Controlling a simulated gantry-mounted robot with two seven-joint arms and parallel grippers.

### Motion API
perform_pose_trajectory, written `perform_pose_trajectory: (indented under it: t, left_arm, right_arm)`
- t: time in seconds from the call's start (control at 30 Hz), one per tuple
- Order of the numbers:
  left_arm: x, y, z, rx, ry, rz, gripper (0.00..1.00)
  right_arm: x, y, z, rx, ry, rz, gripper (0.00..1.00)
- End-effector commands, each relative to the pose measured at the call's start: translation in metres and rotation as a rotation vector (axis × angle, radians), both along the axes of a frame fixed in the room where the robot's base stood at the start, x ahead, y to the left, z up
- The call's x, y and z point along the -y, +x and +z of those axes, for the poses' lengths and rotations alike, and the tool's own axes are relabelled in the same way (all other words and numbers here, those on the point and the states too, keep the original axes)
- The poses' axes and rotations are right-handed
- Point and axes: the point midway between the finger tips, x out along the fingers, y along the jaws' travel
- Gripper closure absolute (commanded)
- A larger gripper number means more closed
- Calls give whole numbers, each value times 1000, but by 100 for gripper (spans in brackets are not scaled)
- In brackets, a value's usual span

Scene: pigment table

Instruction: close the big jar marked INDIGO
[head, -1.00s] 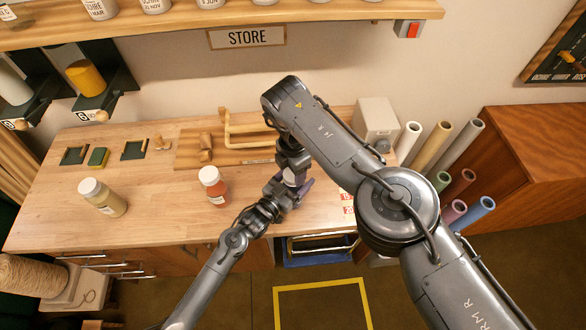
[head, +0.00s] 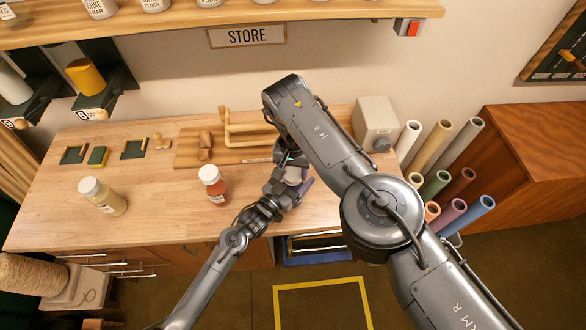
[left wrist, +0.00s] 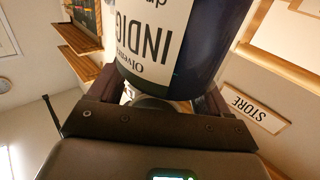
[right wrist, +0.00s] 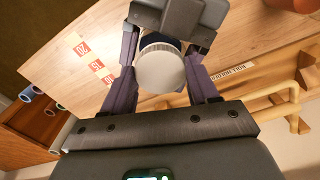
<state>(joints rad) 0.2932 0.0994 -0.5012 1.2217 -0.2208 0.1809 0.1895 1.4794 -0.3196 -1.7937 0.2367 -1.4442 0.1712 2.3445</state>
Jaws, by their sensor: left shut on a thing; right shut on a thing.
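The big INDIGO jar is dark blue with a white label; it fills the top of the left wrist view (left wrist: 205,45). My left gripper (left wrist: 155,90) is shut around it. In the head view my left gripper (head: 293,187) holds it above the table's front right part, mostly hidden by the grippers. A round white lid (right wrist: 160,69) sits between the fingers of my right gripper (right wrist: 162,78), which is shut on it from above. In the head view my right gripper (head: 290,163) is directly over the left one. Whether the lid is fully seated cannot be told.
A jar of orange-red pigment (head: 213,186) and a jar of pale yellow pigment (head: 103,196), both white-lidded, stand on the wooden table (head: 150,222) to the left. A wooden rack (head: 245,133) and a grey box (head: 375,122) stand behind. Paper rolls (head: 437,140) are at the right.

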Motion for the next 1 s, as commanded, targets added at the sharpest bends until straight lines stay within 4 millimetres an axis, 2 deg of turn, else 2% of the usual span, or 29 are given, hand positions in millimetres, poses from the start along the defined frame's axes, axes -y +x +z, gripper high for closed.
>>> perform_pose_trajectory:
  t: [0.2, 0.3, 0.43, 0.7, 0.73, 0.87, 1.0]
  left_arm:
    - [-1, 0, -1, -2, 2, 2, 100]
    - [-1, 0, -1, -3, 3, 2, 100]
    - [-1, 0, -2, -3, 3, 2, 100]
    - [-1, 0, -2, -3, 3, 2, 100]
    - [-1, 0, -2, -3, 3, 2, 100]
    - [-1, 0, -2, -3, 3, 2, 100]
    - [-1, 0, -2, -3, 3, 2, 100]
  right_arm:
    - [-1, 0, 1, 0, 1, -465, 69]
    - [-1, 0, 0, 0, 0, -604, 69]
    - [-1, 1, 0, 0, -1, -685, 69]
    - [-1, 1, 0, 0, 0, -692, 69]
    - [-1, 1, 0, 0, 0, -692, 38]
    - [-1, 1, 0, 0, 0, -691, 18]
    - [-1, 1, 0, 0, 0, -690, 15]
